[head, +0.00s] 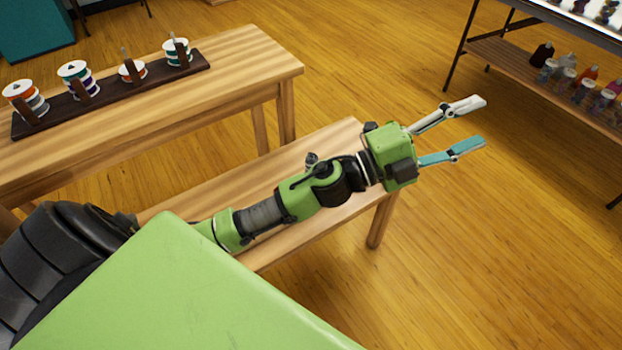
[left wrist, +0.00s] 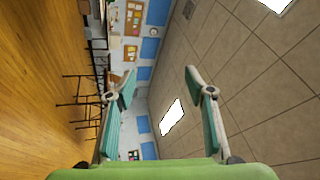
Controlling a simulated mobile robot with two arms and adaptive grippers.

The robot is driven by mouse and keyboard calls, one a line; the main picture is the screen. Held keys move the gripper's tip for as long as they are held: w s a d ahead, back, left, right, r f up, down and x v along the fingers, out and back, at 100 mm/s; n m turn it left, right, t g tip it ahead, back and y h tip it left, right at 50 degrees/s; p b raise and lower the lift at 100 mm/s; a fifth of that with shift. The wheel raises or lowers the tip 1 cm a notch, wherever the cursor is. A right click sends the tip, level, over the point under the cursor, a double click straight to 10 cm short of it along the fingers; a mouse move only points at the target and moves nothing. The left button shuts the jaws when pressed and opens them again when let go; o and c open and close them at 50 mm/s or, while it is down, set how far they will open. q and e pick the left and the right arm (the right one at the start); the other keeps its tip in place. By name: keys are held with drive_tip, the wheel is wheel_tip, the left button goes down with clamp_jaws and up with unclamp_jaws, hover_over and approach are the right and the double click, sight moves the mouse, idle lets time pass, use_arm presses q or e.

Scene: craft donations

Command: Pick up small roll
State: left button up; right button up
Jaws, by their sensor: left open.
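Several small rolls stand on a dark wooden rack on the wooden table at the upper left of the head view. From left to right they include a roll with an orange band (head: 27,99), a roll with blue and purple bands (head: 78,79), a smaller, shorter orange and white roll (head: 132,71) and a green-banded roll (head: 178,53). My left gripper (head: 479,124) is open and empty, over the floor to the right of the bench, far from the rolls. In the left wrist view its open fingers (left wrist: 160,85) face the room's wall and ceiling.
The rack (head: 112,95) rests on the table (head: 235,72). A lower wooden bench (head: 335,140) lies under my left arm. A shelf table with bottles (head: 530,65) stands at the upper right. The floor (head: 480,250) at the right is clear.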

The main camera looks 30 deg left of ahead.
use_arm(q)
drive_tip(key=s+d+m+g+h, duration=0.25)
drive_tip(key=d+m+g, duration=0.2)
drive_tip(key=m, duration=0.25)
drive_tip(key=m+g+y, duration=1)
drive_tip(key=g+y, duration=0.2)
drive_tip(key=y, duration=0.5)
hover_over(312, 156)
drive_tip(key=shift+t, duration=0.25)
drive_tip(key=f, duration=1.4)
drive_tip(key=shift+d, duration=0.3)
drive_tip(key=f, duration=0.4)
drive_tip(key=f+b, duration=0.1)
drive_tip(key=f, duration=0.2)
drive_tip(key=shift+a, duration=0.25)
wheel_tip(312, 156, down, 6)
drive_tip(key=b, duration=0.1)
drive_tip(key=shift+a+f, duration=0.15)
drive_tip(key=shift+f, duration=0.05)
use_arm(e)
wheel_tip(312, 156, up, 7)
drive_tip(key=w, duration=0.1)
